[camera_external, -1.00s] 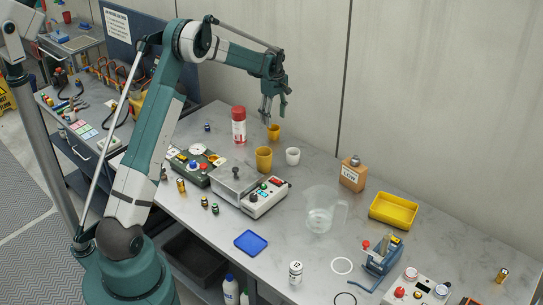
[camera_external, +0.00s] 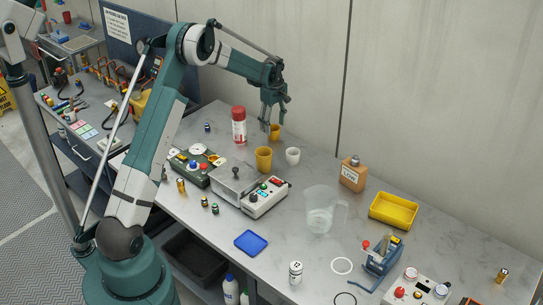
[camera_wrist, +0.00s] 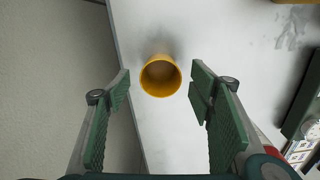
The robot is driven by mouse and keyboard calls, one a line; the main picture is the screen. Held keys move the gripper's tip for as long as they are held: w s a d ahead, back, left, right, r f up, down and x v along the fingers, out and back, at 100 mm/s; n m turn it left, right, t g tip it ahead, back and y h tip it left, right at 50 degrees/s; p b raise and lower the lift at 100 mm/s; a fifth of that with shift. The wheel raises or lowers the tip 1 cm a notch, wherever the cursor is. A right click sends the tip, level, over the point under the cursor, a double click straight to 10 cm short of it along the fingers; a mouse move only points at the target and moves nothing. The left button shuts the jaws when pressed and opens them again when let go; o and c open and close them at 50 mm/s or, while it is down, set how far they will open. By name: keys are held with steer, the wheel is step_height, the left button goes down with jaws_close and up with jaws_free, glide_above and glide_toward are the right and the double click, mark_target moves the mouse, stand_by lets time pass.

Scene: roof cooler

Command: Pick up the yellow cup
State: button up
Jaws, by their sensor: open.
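A small yellow cup (camera_external: 275,132) stands near the back edge of the grey table, partly hidden by a finger. A larger yellow cup (camera_external: 264,159) stands in front of it. My gripper (camera_external: 272,122) points down at the small cup, open and empty, with its fingertips close to the cup's rim height. In the wrist view a yellow cup (camera_wrist: 160,76) shows its open top, ahead of and between the two spread green fingers (camera_wrist: 160,95). I cannot tell the exact height left between fingers and cup.
A white cup (camera_external: 292,156) stands right of the larger yellow cup, and a red-and-white bottle (camera_external: 239,127) stands to the left. A control box (camera_external: 262,197) is in front. The wall is close behind. A clear jug (camera_external: 320,212) and yellow tray (camera_external: 394,211) are farther right.

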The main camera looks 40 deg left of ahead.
mark_target(273, 130)
steer(key=shift+f, duration=1.8)
steer(key=c, duration=0.9)
